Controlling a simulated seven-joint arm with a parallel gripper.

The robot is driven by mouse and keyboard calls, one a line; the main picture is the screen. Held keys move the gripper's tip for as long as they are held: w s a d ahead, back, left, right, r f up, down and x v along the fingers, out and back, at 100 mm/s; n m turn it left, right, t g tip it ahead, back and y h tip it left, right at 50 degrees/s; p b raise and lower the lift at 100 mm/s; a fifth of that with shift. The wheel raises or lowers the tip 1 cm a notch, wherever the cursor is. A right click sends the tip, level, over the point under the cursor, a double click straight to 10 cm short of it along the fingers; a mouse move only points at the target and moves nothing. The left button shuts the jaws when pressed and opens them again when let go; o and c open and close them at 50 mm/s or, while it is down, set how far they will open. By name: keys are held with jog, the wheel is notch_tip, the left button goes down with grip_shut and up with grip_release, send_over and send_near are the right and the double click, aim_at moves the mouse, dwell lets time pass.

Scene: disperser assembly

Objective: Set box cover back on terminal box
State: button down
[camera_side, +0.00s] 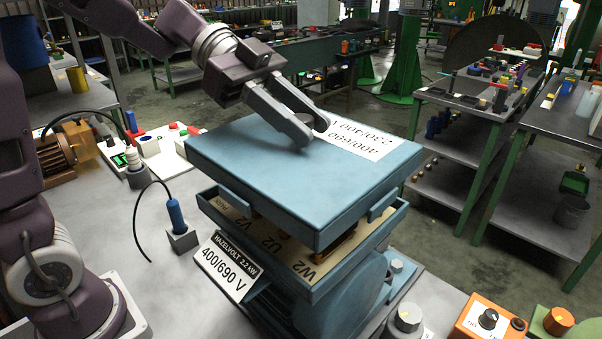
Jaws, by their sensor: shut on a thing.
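The box cover (270,175) is a flat blue-grey lid with a white label reading 400/690 V and 230/400 V, upside down in this view. It is just above the terminal box (335,280), with a gap showing at the front and right. My gripper (312,130) is over the cover's top and shut on a part of it; the fingers hide the part held. Inside the open box a tan board (262,232) shows the letters U2, V2 and W2. A rating plate (229,266) reading HAZELVOLT 2.2 kW, 400/690 V leans at the box's left side.
A blue-handled tool (176,214) stands in a grey holder left of the box, with a black cable beside it. A white panel with buttons (158,148) and a copper-coloured motor (58,158) lie further back. An orange control box (487,318) is at front right.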

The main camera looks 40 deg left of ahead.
aim_at(241, 125)
notch_tip(241, 125, down, 5)
jog(key=shift+f, duration=0.15)
jog(key=shift+f, duration=0.15)
jog(key=shift+f, duration=0.1)
jog(key=c, duration=1.1)
grip_release()
jog(key=shift+f, duration=0.1)
jog(key=shift+o, duration=0.2)
jog(key=v, duration=1.2)
jog(key=shift+r, duration=0.4)
